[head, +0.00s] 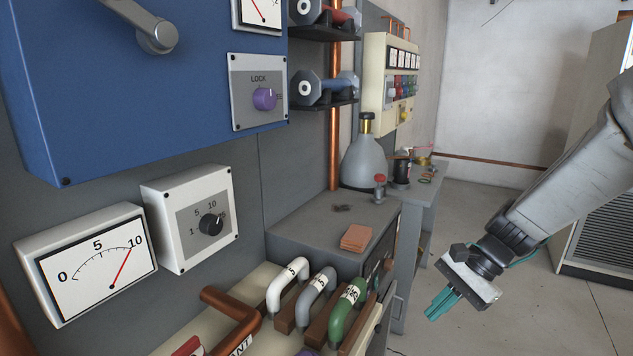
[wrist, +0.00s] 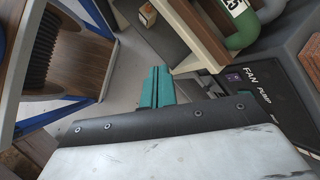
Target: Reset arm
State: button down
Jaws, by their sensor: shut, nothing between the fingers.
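My gripper (head: 441,303) hangs at the right in the head view, at the end of my grey arm, with its teal fingers together and empty. It points down and to the left, over open floor to the right of the bench with the coloured handles. In the wrist view the teal fingers (wrist: 155,88) also show, closed side by side past the dark edge of the gripper body. Nothing is between them, and they appear apart from the things around them.
White, grey and green handles (head: 347,308) stand on the bench left of my gripper. A grey cabinet top (head: 330,222) holds a flask (head: 365,160) and a brown block (head: 356,238). The wrist view shows a panel marked FAN PUMP (wrist: 262,92). The floor (head: 490,215) behind is clear.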

jog(key=s+d+r+n+t+h, duration=0.1)
jog(key=s+r+n+h, duration=0.2)
jog(key=s, duration=0.7)
jog(key=s+d+r+n+t+h, duration=0.1)
jog(key=s+r+n+h, duration=0.3)
jog(key=s+r+n, duration=0.4)
jog(key=s+d+r, duration=0.1)
jog(key=s, duration=0.2)
jog(key=shift+s, duration=0.25)
